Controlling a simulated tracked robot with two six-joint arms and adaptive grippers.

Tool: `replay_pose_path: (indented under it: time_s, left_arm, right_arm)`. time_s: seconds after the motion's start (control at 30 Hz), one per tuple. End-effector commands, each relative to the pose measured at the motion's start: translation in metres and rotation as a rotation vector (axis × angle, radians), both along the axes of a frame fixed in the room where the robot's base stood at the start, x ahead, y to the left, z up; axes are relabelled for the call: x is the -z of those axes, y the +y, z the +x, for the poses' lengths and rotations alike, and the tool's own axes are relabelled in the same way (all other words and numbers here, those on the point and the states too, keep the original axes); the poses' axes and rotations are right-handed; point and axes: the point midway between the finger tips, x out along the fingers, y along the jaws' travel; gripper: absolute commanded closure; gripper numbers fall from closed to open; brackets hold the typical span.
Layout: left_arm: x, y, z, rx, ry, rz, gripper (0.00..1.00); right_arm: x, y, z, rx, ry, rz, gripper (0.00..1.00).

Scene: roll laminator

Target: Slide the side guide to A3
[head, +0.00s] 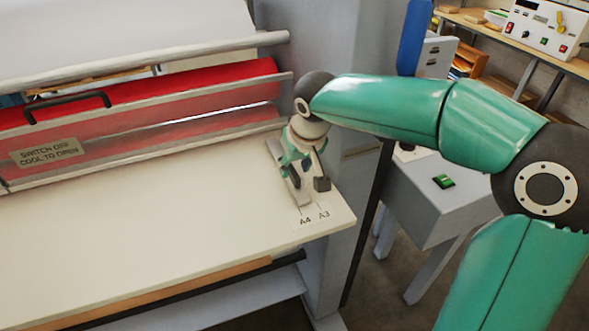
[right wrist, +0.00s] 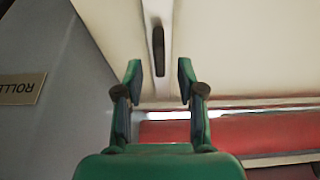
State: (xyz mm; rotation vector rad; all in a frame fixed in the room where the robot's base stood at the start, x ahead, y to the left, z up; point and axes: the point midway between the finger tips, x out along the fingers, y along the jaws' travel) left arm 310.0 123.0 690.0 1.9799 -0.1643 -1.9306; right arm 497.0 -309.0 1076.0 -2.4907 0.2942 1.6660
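The side guide (head: 281,171) is a narrow grey strip on the right end of the cream feed table (head: 150,230). Its front end lies near the A4 mark (head: 305,221); the A3 mark (head: 324,215) is just to the right. My right gripper (head: 306,184) is over the guide and hides part of it. In the right wrist view my right gripper (right wrist: 159,80) is open and empty. The guide (right wrist: 166,15), with its dark knob (right wrist: 158,52), lies beyond and between the fingertips. Contact cannot be told. My left gripper is not in view.
The red roller (head: 200,95) sits behind a clear cover with a warning label (head: 46,151) and a black handle (head: 68,105). A grey side housing (head: 325,100) stands at the table's right end. A grey stand with a green switch (head: 444,181) is farther right.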

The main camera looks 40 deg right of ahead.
Motion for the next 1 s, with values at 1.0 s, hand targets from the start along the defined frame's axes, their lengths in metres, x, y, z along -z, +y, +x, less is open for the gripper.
replay_pose_path:
  time_s: [1.0]
  left_arm:
    - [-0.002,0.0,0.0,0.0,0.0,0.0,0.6]
  right_arm:
    - [0.027,-0.003,0.011,0.002,0.0,0.001,1.0]
